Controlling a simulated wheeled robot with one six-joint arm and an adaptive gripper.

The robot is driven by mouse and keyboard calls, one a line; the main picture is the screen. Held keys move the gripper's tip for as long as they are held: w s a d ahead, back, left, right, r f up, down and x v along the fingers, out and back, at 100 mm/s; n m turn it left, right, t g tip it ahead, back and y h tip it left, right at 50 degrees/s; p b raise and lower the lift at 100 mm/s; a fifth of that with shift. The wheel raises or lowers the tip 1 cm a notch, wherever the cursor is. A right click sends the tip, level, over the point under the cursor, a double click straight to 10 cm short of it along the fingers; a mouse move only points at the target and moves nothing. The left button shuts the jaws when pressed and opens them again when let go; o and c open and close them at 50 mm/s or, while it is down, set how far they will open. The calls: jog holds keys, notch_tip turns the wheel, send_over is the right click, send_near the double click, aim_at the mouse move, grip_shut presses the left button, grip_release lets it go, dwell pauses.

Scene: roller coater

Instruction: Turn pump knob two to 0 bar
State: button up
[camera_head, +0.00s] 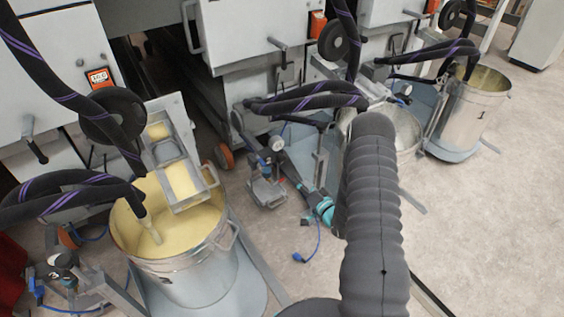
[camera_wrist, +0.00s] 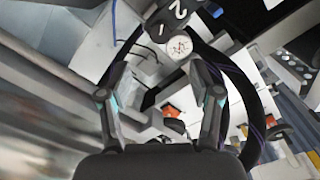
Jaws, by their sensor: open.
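The knob's setting is not readable.
A bucket of yellow liquid (camera_head: 190,268) stands at the left. Another bucket (camera_head: 408,128) is partly hidden behind my arm, and one marked "1" (camera_head: 480,110) stands at the right. Dark hoses (camera_head: 305,102) hang near the pump. The floor at the right (camera_head: 500,230) is clear.

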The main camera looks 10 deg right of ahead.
aim_at(283, 162)
jog(key=x, duration=1.3)
jog(key=shift+p, duration=0.4)
jog(key=c, duration=1.2)
jog(key=shift+o, duration=0.2)
